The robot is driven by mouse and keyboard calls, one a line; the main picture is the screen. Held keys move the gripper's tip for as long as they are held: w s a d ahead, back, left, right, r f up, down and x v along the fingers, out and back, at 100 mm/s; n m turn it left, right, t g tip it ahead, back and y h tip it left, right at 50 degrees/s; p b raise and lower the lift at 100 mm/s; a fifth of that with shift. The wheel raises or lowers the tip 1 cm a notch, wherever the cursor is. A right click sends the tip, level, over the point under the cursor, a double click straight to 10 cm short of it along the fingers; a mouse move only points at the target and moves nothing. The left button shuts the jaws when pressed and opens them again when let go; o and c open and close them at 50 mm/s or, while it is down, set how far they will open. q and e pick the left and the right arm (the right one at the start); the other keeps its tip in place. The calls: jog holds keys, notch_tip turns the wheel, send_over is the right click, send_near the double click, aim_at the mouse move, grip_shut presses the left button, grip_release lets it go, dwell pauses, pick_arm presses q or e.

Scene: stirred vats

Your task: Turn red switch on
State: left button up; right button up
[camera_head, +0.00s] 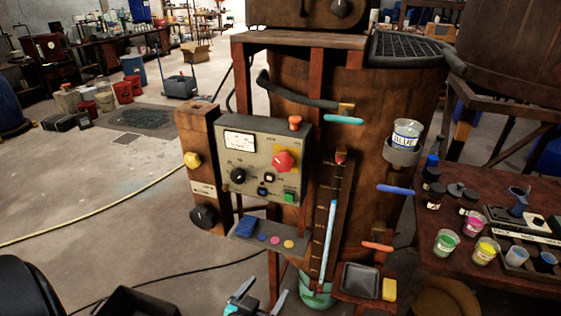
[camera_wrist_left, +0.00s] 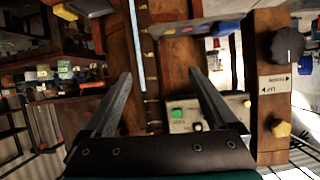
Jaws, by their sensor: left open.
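The grey control panel (camera_head: 245,185) is mounted on the front of the brown vat stand. Its red switch (camera_head: 283,160) is a large red knob on the upper right of the panel's face. I cannot tell from its look whether it is on. My left gripper (camera_head: 262,291) is at the bottom of the head view, open and empty, below and apart from the panel. In the left wrist view, part of the panel (camera_wrist_left: 228,108) with its green button (camera_wrist_left: 178,113) shows behind the open fingers; the red switch is not visible there. My right gripper is not in view.
A small shelf (camera_head: 250,236) with a blue item and coloured buttons juts out below the panel. A brown post with a yellow knob (camera_head: 192,159) and black knob (camera_head: 204,217) stands left. A tall gauge (camera_head: 330,215) and cyan, blue and orange handles are right. Cups crowd the right table.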

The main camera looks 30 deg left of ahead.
pick_arm(q)
notch_tip(320, 180, up, 23)
jog(key=w+a+n+t+y+p, duration=0.1)
jog(key=a+t+y+p, duration=0.15)
jog(key=t, duration=0.25)
jog(key=p, duration=0.1)
send_near(281, 164)
jog(key=x, duration=0.8)
jog(key=shift+w, duration=0.3)
jog(key=c, duration=1.4)
